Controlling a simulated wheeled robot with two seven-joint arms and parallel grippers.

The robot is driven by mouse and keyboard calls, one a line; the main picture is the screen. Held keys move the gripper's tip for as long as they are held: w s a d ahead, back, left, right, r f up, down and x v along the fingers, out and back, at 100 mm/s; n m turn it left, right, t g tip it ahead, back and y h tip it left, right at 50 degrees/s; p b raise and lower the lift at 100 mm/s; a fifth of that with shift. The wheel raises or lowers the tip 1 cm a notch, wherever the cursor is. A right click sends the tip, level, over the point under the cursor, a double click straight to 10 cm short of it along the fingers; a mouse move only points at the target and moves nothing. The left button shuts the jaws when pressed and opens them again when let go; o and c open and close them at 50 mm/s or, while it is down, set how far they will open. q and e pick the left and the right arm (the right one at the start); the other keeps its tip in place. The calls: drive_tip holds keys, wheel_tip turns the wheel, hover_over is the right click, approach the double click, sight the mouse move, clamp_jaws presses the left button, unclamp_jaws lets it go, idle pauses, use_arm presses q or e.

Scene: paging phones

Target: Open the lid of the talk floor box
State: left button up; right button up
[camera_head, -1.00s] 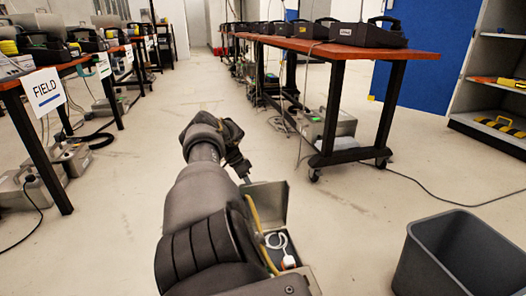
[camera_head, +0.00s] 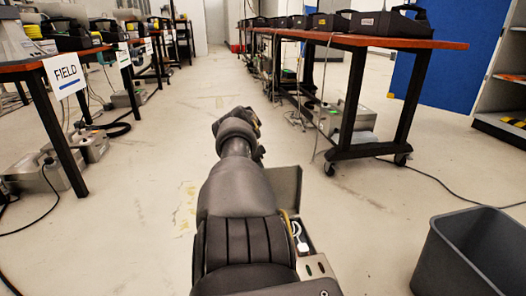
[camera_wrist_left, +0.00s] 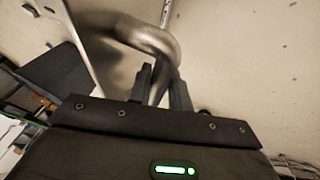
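The floor box (camera_head: 316,266) is a grey metal box on the floor beside my arm, partly hidden by it. Its flat grey lid (camera_head: 285,188) stands raised at the far side, with pale and yellow cables showing below. No label can be read on it. My left gripper is mostly hidden behind my arm in the head view. In the left wrist view, my left gripper (camera_wrist_left: 162,82) has one finger on each side of a bent metal handle (camera_wrist_left: 150,38), with no clear gap. A metal panel edge runs beside the handle. My right gripper is in no view.
A grey bin (camera_head: 470,250) stands at the right. A wheeled table (camera_head: 372,42) with dark cases is behind the box. A table with a FIELD sign (camera_head: 66,76) is at the left, with metal boxes (camera_head: 50,178) under it. Cables cross the floor. The middle aisle is clear.

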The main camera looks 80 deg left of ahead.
use_arm(q)
drive_tip(key=o, duration=0.4)
drive_tip(key=shift+a+f, duration=0.1)
drive_tip(key=shift+f, duration=0.2)
drive_tip(key=shift+o, duration=0.2)
drive_tip(key=shift+r, duration=0.1)
drive_tip(key=shift+r, duration=0.2)
drive_tip(key=p+v, duration=0.4)
drive_tip(key=v, duration=0.6)
drive_tip(key=shift+s+r, duration=0.15)
drive_tip(key=shift+s, duration=0.05)
drive_tip(key=shift+a, duration=0.1)
